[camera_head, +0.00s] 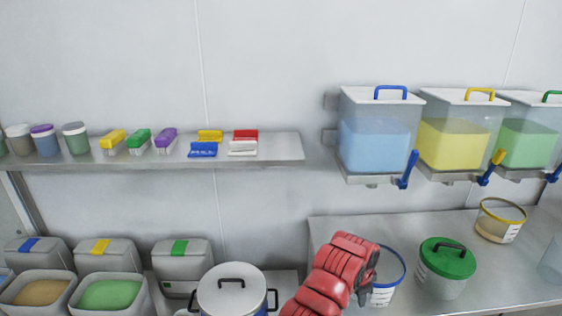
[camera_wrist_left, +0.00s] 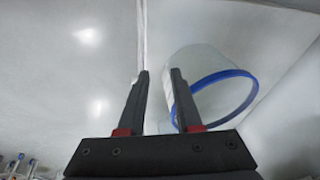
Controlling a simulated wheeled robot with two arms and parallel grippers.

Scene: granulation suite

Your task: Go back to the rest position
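My left arm's red padded links reach up from the bottom of the head view. My left gripper (camera_head: 366,288) is dark and partly hidden at their right side, beside a clear tub with a blue rim (camera_head: 390,287). In the left wrist view the two fingers of the left gripper (camera_wrist_left: 159,75) stand apart with an empty gap between them. The blue-rimmed tub (camera_wrist_left: 212,66) shows behind and right of the right finger; I cannot tell whether they touch. My right gripper is not in view.
A steel counter (camera_head: 325,232) carries a green-lidded tub (camera_head: 447,270) and a yellow-rimmed tub (camera_head: 499,222). A lidded pot (camera_head: 232,290) stands left of my arm. Blue (camera_head: 373,140) and yellow (camera_head: 455,140) dispensers hang above. A wall shelf (camera_head: 280,148) holds small items.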

